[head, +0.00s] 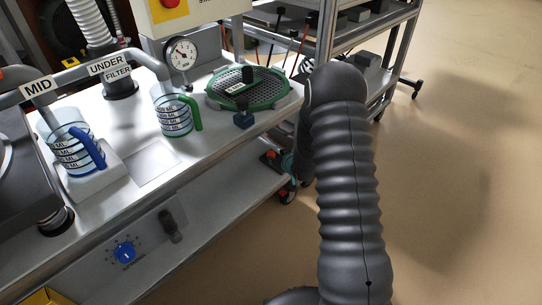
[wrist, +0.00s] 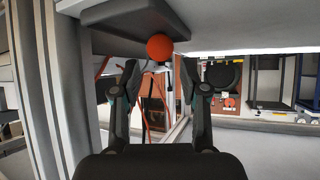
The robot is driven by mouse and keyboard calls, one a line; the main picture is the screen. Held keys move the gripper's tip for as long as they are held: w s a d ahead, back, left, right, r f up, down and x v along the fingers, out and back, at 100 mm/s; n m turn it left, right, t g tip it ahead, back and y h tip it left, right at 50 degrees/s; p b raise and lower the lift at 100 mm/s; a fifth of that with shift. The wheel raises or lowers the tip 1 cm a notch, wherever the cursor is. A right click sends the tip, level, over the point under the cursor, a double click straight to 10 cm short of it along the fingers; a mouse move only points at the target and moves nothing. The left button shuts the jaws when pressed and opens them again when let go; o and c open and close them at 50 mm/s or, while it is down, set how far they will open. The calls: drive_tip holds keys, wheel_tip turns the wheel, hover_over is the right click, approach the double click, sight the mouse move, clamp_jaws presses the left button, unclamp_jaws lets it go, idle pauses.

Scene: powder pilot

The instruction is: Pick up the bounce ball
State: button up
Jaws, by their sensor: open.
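The bounce ball, an orange-red ball (wrist: 159,47), shows in the wrist view at upper centre, just under the edge of a grey slab-like part. My gripper (wrist: 159,68) is open, with one dark finger on each side of the picture's middle. The ball lies across the gap between the fingertips and a little above them in the picture. Bare gaps show between the ball and both fingers, and nothing is held. I cannot make out the ball in the head view, where my dark ribbed arm covers part of the bench's right end.
In the head view, the bench (head: 152,165) carries a blue-handled jug (head: 70,150), a green-handled jug (head: 172,115), a dial gauge (head: 181,55) and a green-rimmed sieve (head: 222,90). A metal rack (head: 335,30) stands behind. Open floor (head: 450,130) lies to the right.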

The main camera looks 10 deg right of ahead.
sight(272, 155)
drive_tip(key=shift+x, duration=3.25)
drive_tip(key=shift+r, duration=0.2)
drive_tip(key=shift+c, duration=0.3)
drive_tip(key=c, duration=0.6)
